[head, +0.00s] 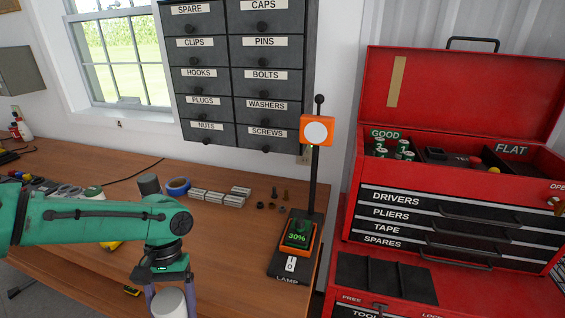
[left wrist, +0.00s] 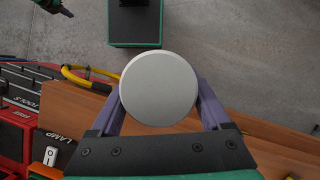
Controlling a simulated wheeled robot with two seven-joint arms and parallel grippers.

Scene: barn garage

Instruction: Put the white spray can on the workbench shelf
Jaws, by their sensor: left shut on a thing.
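The white spray can (head: 168,304) is at the bottom of the head view, cut off by the frame's edge. In the left wrist view its round pale end (left wrist: 158,88) faces the camera. My left gripper (head: 170,298) is shut on it, with a purple finger on each side. The can is at the front part of the wooden workbench (head: 226,262); its lower end is hidden. I cannot make out a workbench shelf.
A lamp stand (head: 297,236) is at the bench's right end, beside a red toolbox (head: 352,215). Blue tape (head: 178,186), metal blocks (head: 222,197) and small bolts lie toward the back. A dark drawer cabinet (head: 232,77) hangs above. Bare bench lies between my left arm and the lamp.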

